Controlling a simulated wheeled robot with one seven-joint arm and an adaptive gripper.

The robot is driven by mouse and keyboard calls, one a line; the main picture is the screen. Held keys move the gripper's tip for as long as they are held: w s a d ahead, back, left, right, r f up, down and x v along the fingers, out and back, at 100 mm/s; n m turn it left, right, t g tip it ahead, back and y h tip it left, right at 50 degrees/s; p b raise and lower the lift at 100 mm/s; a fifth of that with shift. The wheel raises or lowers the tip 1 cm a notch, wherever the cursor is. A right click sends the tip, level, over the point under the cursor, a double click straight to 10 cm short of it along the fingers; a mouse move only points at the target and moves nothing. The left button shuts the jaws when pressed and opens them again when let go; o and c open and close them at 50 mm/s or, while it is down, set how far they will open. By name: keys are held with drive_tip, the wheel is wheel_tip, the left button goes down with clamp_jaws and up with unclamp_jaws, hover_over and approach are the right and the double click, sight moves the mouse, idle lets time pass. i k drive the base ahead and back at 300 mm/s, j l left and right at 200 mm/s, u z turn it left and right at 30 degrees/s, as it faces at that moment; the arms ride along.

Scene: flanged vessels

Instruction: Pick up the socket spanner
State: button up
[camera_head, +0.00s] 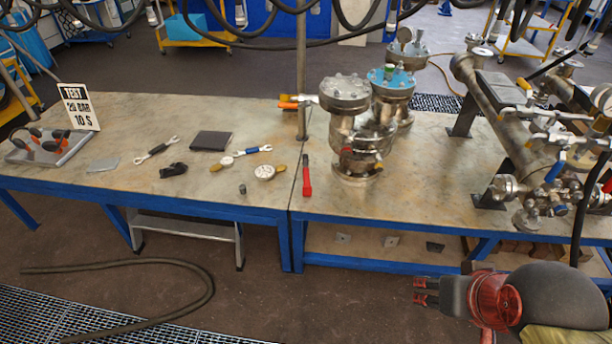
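Several hand tools lie on the left part of the workbench (225,115), and I cannot tell for sure which is the socket spanner. One spanner (157,149) has a dark grip and bright ends. Another spanner (252,150) has a blue grip and lies to its right. A red-handled tool (307,180) lies near the bench's front edge, by the join; its far end is thin. A small dark cylinder (242,188) stands near the front edge. My gripper (416,291) is at the lower right, in front of the bench, with its two red-tipped fingers apart and nothing between them.
A flanged vessel (345,95) stands right of the tools, with another blue-topped vessel (391,80) behind it. Pipework with valves (510,110) fills the right side. Gauges (265,172), a dark pad (211,141) and a test sign (78,106) are also on the bench.

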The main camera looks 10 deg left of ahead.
sight(307, 189)
drive_tip(key=i+j, duration=0.7)
drive_tip(key=i+j+z, duration=0.3)
drive_tip(key=j, duration=0.4)
drive_tip(key=i+j+z, duration=0.25)
drive_tip(key=j, duration=0.45)
drive_tip(key=j+z, duration=0.3)
drive_tip(key=j, duration=0.45)
drive_tip(key=j+z, duration=0.3)
drive_tip(key=j, duration=0.5)
